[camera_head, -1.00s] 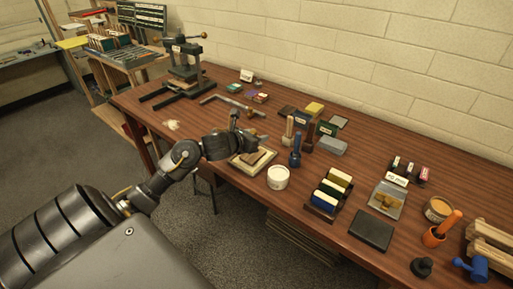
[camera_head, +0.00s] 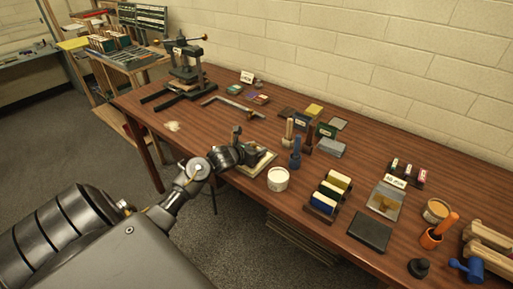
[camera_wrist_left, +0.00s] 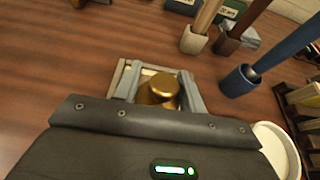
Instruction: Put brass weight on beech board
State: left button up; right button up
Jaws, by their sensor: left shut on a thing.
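The brass weight (camera_wrist_left: 160,88) is a rounded golden piece between the two grey fingers of my left gripper (camera_wrist_left: 160,95) in the left wrist view. The gripper is shut on it. The pale beech board (camera_wrist_left: 124,75) shows behind and below the weight, framing it; I cannot tell whether the weight touches it. In the head view my left gripper (camera_head: 249,154) is over the board (camera_head: 264,166), near the table's front edge. The weight is hidden there by the gripper. My right gripper is not in view.
A white tub (camera_head: 278,180) stands just right of the board. A blue-handled tool (camera_head: 295,155) stands behind the tub, and a rack of coloured blocks (camera_head: 330,192) is further right. A metal bar (camera_head: 232,106) lies behind. Bare tabletop shows left of the board.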

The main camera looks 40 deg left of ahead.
pick_arm(q)
jog(key=o, duration=1.3)
jog(key=shift+f, duration=0.1)
jog(key=shift+o, duration=0.2)
jog(key=shift+r, duration=0.25)
jog(key=b+v, duration=0.1)
jog(key=v, duration=0.9)
jog(key=shift+s, duration=0.25)
jog(key=shift+v, duration=0.8)
jog(key=shift+w, duration=0.1)
